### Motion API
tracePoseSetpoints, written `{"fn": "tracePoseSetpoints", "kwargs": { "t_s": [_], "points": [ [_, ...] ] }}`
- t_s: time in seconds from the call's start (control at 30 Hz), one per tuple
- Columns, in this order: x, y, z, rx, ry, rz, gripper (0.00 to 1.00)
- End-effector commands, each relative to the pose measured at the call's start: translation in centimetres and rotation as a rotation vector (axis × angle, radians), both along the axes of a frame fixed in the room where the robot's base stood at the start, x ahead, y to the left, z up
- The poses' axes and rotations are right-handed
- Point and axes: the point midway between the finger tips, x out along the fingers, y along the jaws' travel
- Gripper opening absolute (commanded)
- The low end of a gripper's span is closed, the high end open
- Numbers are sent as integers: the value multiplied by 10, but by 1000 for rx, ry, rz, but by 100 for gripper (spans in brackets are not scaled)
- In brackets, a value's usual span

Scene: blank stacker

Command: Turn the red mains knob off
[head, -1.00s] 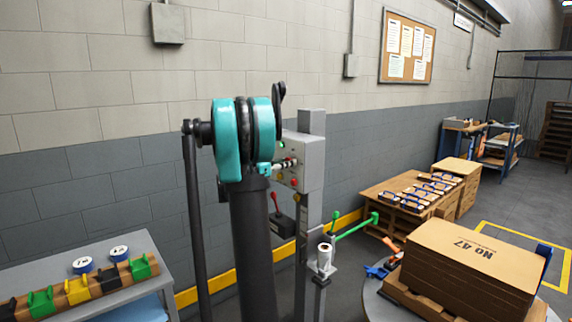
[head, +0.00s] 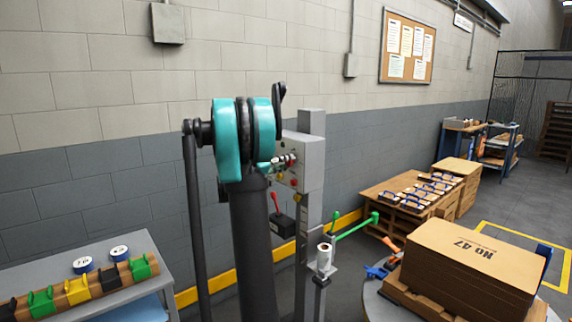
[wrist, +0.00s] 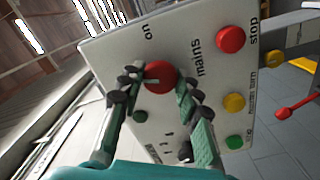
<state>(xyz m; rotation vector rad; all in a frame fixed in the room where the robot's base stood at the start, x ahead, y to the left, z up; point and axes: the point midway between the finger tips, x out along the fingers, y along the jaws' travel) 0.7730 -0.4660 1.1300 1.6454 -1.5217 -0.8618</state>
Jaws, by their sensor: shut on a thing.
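The red mains knob (wrist: 160,75) is on the light grey panel (wrist: 190,25), beside the printed word "mains". Its pale pointer mark points left in the wrist view; the word "on" is printed above the knob there. My gripper (wrist: 156,84) has one dark, jointed finger on each side of the knob and is shut on it. Any "off" marking is hidden or out of view. In the head view my gripper (head: 284,161) is at the front of the grey control box (head: 311,158), and the knob is too small to make out.
The panel also has a red stop button (wrist: 230,39), a yellow button (wrist: 234,103) and a green button (wrist: 235,142). A red-handled lever (wrist: 290,109) stands beyond the panel. A table with blue-handled items (head: 385,198) and a stack of cardboard (head: 470,258) stand to the right.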

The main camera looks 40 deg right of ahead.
Motion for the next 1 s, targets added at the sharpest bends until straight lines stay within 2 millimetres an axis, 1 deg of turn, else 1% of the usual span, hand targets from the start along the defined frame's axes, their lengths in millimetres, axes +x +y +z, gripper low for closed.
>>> {"fn": "tracePoseSetpoints", "kwargs": {
  "t_s": [0.2,0.4,0.63,1.0],
  "points": [
    [0,1,-1,-13,166,1,4],
    [1,1,-1,-21,275,1,4],
    [0,1,-1,-25,341,2,4],
    [1,1,-1,-27,359,2,4]
  ]
}}
